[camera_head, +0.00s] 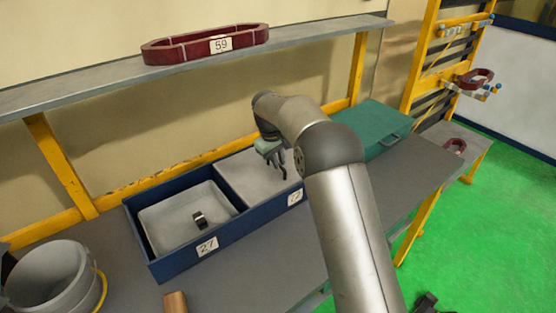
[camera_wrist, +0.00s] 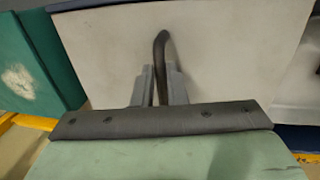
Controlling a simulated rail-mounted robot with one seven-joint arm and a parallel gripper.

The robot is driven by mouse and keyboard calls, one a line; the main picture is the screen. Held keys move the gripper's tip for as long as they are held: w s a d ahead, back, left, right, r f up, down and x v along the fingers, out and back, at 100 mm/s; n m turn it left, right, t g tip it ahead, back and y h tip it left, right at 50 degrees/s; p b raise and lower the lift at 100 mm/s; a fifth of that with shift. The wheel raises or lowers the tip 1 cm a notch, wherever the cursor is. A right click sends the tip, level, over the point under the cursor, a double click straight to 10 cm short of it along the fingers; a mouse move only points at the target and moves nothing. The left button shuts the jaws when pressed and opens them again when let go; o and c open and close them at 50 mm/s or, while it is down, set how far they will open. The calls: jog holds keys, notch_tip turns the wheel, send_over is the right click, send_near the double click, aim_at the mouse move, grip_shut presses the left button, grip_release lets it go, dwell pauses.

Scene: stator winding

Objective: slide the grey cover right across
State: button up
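The grey cover (camera_head: 239,174) lies flat over the right part of a long blue box (camera_head: 228,237). In the wrist view the cover (camera_wrist: 225,55) shows as a pale panel with a dark curved handle (camera_wrist: 161,48) standing on it. My gripper (camera_head: 281,172) is low over the right part of the cover. In the wrist view its two fingers (camera_wrist: 160,82) stand close on either side of the handle and appear shut on it. My arm hides the box's right end in the head view. The left part of the box is uncovered.
A pale tray (camera_head: 165,228) with a small dark and silver part (camera_head: 200,219) sits in the open left part. A green case (camera_head: 375,122) stands on the bench to the right. A grey bucket (camera_head: 52,278) stands at the left. A shelf (camera_head: 105,84) runs above.

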jog(key=o, duration=0.3)
jog(key=shift+w+d, duration=0.1)
jog(key=shift+o, duration=0.2)
notch_tip(320, 180, up, 17)
jog(key=s+a, duration=0.2)
jog(key=shift+a+b, duration=0.35)
jog(key=shift+b, duration=0.1)
jog(key=shift+s+d+r, duration=0.1)
jog(key=shift+s+r, duration=0.05)
